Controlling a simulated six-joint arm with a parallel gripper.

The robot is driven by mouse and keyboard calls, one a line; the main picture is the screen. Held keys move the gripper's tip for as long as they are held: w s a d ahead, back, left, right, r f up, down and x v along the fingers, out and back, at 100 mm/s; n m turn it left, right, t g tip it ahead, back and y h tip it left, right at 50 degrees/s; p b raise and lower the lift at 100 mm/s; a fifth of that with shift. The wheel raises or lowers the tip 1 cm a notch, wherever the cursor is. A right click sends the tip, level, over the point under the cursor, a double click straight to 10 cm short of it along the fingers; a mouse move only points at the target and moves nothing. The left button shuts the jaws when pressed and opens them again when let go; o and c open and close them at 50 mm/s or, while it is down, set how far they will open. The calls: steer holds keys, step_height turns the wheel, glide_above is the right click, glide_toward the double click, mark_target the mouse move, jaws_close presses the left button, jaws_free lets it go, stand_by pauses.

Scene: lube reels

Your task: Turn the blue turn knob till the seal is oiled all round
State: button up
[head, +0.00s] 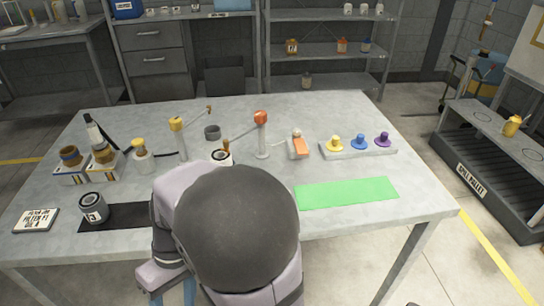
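A blue turn knob (359,142) sits on a pale tray (330,154) at the right of the table, between a yellow knob (335,143) and a purple knob (383,139). A grey can (93,208) with a numbered label stands upright on a black mat (118,216) at the front left. A seal on it is too small to make out. My arm's large dark joint and pale links cover the front middle of the table. My gripper is not visible, so its grip and its distance to the knob cannot be told.
Posts with a yellow head (176,124) and an orange head (261,118) stand mid-table with thin arms. A grey ring-shaped cup (212,132) and a white, dark-rimmed cup (221,157) are near them. Bottles and boxes crowd the left. A green mat (347,193) lies bare at front right.

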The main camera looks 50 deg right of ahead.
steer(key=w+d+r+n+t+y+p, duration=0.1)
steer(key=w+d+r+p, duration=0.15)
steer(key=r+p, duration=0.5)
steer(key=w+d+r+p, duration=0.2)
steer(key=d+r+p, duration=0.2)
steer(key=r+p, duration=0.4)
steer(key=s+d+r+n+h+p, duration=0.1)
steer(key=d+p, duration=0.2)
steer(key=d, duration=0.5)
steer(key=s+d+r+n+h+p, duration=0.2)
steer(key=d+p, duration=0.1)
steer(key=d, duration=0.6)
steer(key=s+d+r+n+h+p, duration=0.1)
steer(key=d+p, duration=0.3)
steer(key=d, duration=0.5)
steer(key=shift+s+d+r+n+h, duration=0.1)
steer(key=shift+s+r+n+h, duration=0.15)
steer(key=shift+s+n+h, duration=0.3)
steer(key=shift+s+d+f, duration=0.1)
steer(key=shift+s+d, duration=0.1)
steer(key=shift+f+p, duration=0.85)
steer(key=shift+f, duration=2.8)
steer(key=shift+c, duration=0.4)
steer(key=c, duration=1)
